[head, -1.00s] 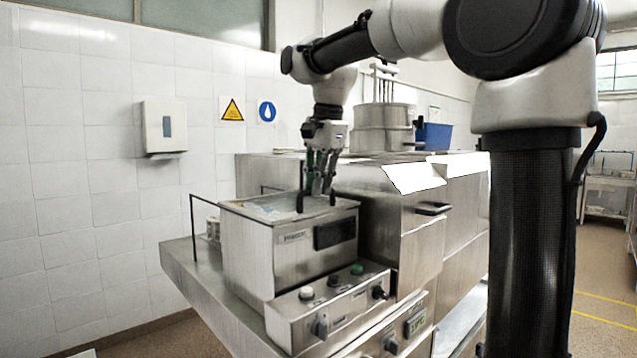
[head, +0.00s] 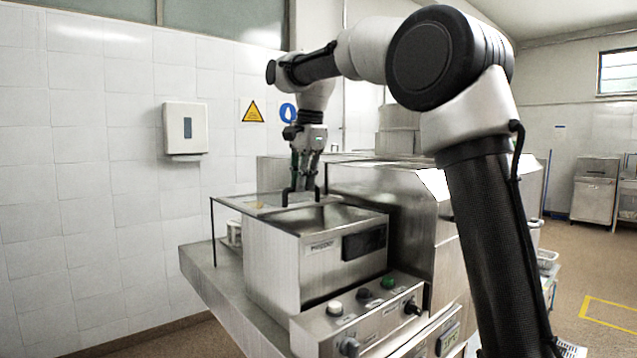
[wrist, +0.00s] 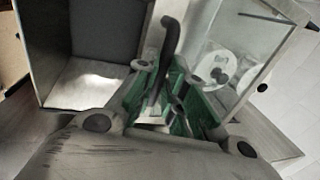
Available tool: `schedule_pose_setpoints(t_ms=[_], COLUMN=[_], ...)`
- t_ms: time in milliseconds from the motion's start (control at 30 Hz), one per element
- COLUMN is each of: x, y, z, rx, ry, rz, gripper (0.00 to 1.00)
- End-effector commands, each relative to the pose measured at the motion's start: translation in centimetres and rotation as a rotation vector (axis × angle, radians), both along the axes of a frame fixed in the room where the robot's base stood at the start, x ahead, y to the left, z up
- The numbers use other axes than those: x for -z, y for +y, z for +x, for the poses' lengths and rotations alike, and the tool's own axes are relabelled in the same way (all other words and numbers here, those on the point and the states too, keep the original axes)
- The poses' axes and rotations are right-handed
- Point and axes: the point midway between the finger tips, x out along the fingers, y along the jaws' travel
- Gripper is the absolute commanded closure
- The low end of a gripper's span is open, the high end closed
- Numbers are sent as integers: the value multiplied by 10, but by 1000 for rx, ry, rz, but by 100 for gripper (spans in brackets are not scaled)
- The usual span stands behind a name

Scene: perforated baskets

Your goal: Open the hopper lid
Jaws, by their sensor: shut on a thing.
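The hopper (head: 275,270) is a steel box on the machine at the middle of the head view. Its lid (head: 255,202), a flat clear-looking panel, lies over the back left part of the top. The front right part of the top is uncovered and shows a steel interior. My gripper (head: 302,190) is shut on the lid's dark handle (head: 286,197). In the wrist view the handle (wrist: 169,40) rises between the green-lined fingers of my gripper (wrist: 165,95), and the glassy lid (wrist: 225,50) is on the right. The exact finger contact is partly hidden.
A control panel with knobs (head: 365,310) sits below the hopper. A taller steel housing (head: 385,200) stands close on the right. A thin dark rod (head: 212,230) stands at the hopper's left. A paper dispenser (head: 185,130) hangs on the tiled wall.

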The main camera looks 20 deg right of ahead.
Motion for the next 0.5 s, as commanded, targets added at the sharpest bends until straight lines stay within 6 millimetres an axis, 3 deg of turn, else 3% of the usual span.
schedule_pose_setpoints(t_ms=[200,500], x=[0,0], y=[14,18], z=[32,44], rx=[1,1], ry=[0,-1], rz=[0,0], gripper=[100,100])
